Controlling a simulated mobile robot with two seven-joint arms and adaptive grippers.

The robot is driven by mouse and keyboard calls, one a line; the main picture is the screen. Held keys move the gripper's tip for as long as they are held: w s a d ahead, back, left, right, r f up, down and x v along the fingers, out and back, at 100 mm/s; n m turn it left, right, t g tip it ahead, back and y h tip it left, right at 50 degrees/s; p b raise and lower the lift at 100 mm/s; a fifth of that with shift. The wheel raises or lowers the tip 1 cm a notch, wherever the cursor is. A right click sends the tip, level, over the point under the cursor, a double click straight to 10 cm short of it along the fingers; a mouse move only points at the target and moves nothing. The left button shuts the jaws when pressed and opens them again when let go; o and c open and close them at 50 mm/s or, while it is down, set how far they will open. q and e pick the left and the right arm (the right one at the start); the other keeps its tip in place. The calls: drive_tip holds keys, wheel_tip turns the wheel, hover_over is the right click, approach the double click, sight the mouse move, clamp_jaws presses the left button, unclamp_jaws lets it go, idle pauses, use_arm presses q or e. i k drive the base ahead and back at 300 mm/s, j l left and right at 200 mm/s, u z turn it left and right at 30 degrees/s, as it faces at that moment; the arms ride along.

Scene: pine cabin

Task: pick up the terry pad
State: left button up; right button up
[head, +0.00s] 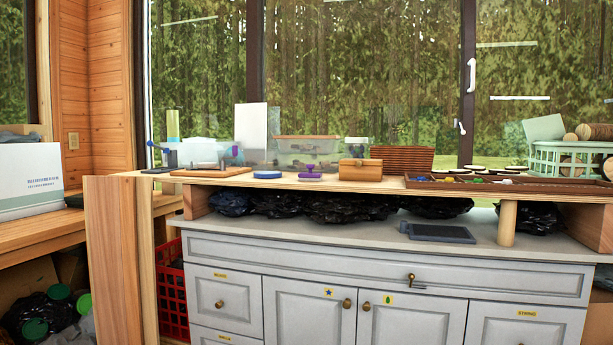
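No terry pad can be told with certainty at this size. A flat, round blue pad (267,174) lies on the wooden shelf top (228,180), near its front edge, and looks most like it. Just right of it is a small purple-handled tool (310,172) on a pale base. Neither of my grippers shows in the head view, and nothing is seen touching the blue pad.
A wooden box (360,170) and a shallow brown tray (520,186) stand to the right. Wooden boards (205,172) lie left of the pad. Clear bins (308,150) stand behind. Black bags (350,208) and a dark flat tray (437,232) are below, on the grey cabinet (385,252).

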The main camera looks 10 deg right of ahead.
sight(310, 176)
drive_tip(key=i+j+z, duration=0.1)
drive_tip(key=i+j, duration=0.15)
drive_tip(key=i, duration=0.2)
drive_tip(key=i+j+z, duration=0.1)
drive_tip(key=i+j, duration=0.15)
drive_tip(key=i, duration=0.2)
drive_tip(key=i+j+z, duration=0.1)
drive_tip(key=i+j, duration=0.2)
drive_tip(key=i, duration=0.1)
